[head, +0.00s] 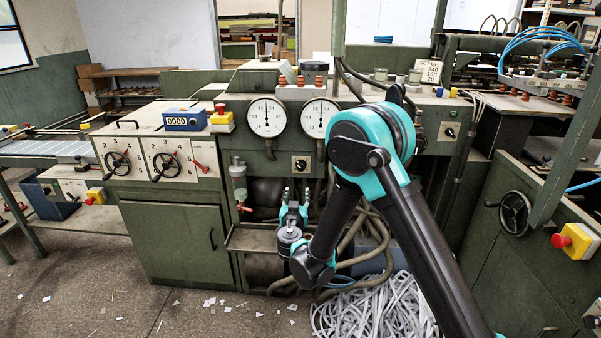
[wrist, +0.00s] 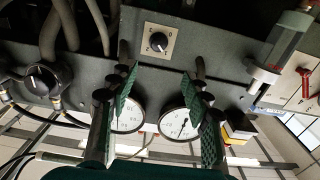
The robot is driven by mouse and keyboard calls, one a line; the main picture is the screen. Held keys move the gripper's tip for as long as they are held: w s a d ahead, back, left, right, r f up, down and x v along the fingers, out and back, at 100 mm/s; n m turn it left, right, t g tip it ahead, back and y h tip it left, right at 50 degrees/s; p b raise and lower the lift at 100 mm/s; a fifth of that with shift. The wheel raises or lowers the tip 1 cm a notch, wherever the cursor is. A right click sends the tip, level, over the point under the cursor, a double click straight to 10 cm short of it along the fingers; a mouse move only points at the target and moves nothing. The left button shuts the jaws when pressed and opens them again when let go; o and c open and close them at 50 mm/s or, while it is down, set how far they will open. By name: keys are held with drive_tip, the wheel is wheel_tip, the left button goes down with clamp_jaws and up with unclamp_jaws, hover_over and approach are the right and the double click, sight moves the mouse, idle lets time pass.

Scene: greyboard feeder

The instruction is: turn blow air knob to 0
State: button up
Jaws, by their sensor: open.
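A small black knob (head: 300,164) sits on a pale square plate on the green machine front, just below the two round gauges. It also shows in the wrist view, where the knob (wrist: 158,43) and its plate appear upside down. My gripper (head: 295,194) is just below the knob in the head view, fingers pointing up. In the wrist view my gripper (wrist: 161,80) is open and empty, its two green-padded fingers apart. The knob lies beyond the fingertips and between their lines, not touched.
Two white gauges (head: 267,117) (head: 320,117) sit above the knob. A glass-bowl filter unit (head: 239,181) hangs to the left. Hoses (head: 377,252) run beside my arm on the right. Another black knob (head: 449,132) is farther right. Paper strips (head: 365,308) lie on the floor.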

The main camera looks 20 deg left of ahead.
sight(301, 169)
drive_tip(key=x, duration=1.7)
drive_tip(key=shift+d, duration=0.1)
drive_tip(key=shift+c, duration=0.6)
clamp_jaws()
